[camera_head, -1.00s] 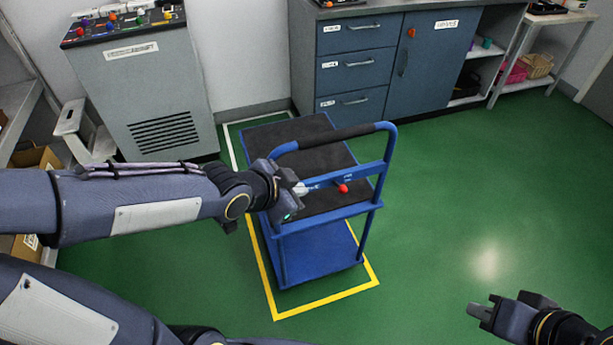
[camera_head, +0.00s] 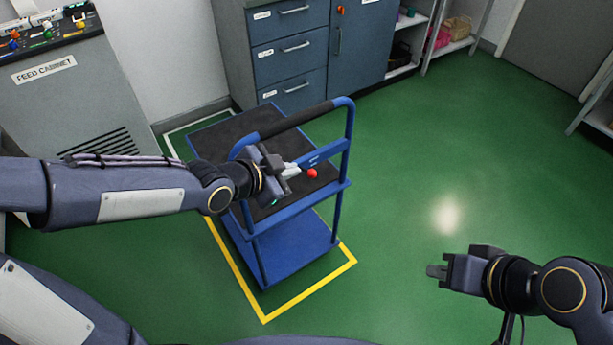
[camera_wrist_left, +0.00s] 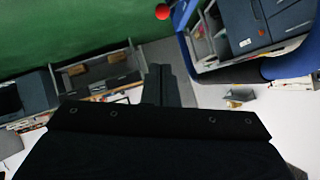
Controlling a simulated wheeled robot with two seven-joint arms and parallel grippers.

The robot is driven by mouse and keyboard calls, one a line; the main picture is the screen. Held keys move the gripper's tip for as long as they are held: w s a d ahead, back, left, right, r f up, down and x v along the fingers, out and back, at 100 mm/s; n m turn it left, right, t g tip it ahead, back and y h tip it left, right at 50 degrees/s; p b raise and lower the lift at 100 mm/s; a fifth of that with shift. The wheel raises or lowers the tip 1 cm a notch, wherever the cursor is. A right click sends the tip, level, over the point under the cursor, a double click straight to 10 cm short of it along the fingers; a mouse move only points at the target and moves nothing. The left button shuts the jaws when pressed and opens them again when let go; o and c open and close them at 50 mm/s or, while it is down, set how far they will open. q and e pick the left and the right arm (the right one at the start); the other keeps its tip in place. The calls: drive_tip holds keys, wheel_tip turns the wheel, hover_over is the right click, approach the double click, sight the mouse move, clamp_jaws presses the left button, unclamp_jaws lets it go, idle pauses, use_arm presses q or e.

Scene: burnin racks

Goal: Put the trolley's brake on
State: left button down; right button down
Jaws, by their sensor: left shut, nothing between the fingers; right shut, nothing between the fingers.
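The blue trolley (camera_head: 290,251) stands on the green floor, with a dark top deck (camera_head: 225,134) and a push handle (camera_head: 300,118) with a dark grip. A lever with a red knob (camera_head: 312,173) sits on the handle frame's crossbar; the red knob also shows at the top of the left wrist view (camera_wrist_left: 163,12). My left gripper (camera_head: 294,170) is shut and empty, just left of the red knob at the handle frame. Whether it touches the lever I cannot tell. My right gripper (camera_head: 434,271) is shut and empty over the floor, to the right of the trolley.
Yellow floor lines (camera_head: 310,290) run around the trolley's near side. A feed cabinet (camera_head: 60,100) stands at the back left, blue drawers (camera_head: 291,52) at the back. The green floor on the right (camera_head: 450,170) is clear.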

sight(307, 172)
use_arm(q)
drive_tip(key=shift+w+d+f+b, duration=0.25)
drive_tip(key=shift+w+d+f, duration=0.35)
drive_tip(key=shift+w+f, duration=0.6)
drive_tip(key=shift+w+d+f+b, duration=0.2)
drive_tip(key=shift+w+d+f, duration=0.55)
drive_tip(key=shift+f, duration=0.6)
drive_tip(key=shift+w+d+f+b, duration=0.25)
drive_tip(key=shift+w+d+f, duration=0.2)
drive_tip(key=shift+w+f, duration=0.8)
drive_tip(key=shift+s, duration=0.1)
